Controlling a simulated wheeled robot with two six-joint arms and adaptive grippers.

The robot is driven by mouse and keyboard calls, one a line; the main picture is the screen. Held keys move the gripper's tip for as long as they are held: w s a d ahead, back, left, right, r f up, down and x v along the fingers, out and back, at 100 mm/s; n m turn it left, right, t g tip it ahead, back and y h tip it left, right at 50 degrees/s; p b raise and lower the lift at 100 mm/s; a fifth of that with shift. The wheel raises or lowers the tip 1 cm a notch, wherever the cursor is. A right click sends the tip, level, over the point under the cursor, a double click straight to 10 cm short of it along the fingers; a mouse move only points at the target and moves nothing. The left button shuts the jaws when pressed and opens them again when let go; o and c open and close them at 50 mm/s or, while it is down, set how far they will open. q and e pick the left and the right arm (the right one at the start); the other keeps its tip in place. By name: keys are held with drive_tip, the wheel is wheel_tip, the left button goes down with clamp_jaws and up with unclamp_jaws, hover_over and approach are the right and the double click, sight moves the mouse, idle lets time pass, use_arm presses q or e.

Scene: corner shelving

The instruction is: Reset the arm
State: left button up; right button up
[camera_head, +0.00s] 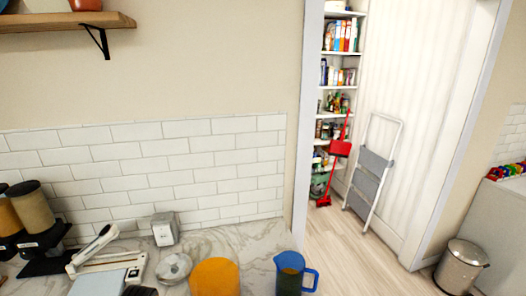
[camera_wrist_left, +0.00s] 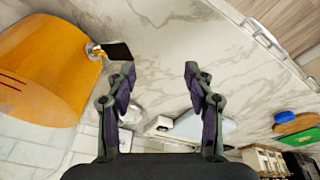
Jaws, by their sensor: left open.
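My left gripper (camera_wrist_left: 160,72) shows in the left wrist view with its two dark fingers spread apart. Nothing is between the fingers; the marble countertop (camera_wrist_left: 165,45) shows in the gap. A large orange container (camera_wrist_left: 45,65) is to the left of the fingers in that view, apart from them. In the head view a small dark shape at the bottom edge may be part of my left gripper, but I cannot tell. My right gripper is in neither view.
On the counter in the head view are a blue pitcher (camera_head: 290,272), the orange container (camera_head: 214,277), a glass lid-like item (camera_head: 174,267), a grey box (camera_head: 164,229) and a white slicer (camera_head: 105,262). A wooden shelf (camera_head: 60,22) hangs above. A stepladder (camera_head: 374,172) stands right.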

use_arm(q)
drive_tip(key=s+d+r+m+t, duration=0.1)
drive_tip(key=s+d+m, duration=0.1)
drive_tip(key=s+m, duration=0.4)
drive_tip(key=s+d+r+m+t, duration=0.1)
drive_tip(key=s+d+r+m, duration=0.1)
drive_tip(key=s+m, duration=0.35)
drive_tip(key=s+a+f+n+g+b, duration=0.15)
drive_tip(key=f+b, duration=0.25)
drive_tip(key=f, duration=1.5)
drive_tip(key=s+a+f+n+g+b, duration=0.1)
drive_tip(key=s+f+b, duration=0.25)
drive_tip(key=f, duration=1.45)
drive_tip(key=s+a+f+b, duration=0.1)
drive_tip(key=s+f+b, duration=0.4)
drive_tip(key=s+f, duration=1.2)
wheel_tip(320, 180, down, 2)
drive_tip(key=shift+s+f, duration=0.15)
drive_tip(key=shift+f, duration=0.05)
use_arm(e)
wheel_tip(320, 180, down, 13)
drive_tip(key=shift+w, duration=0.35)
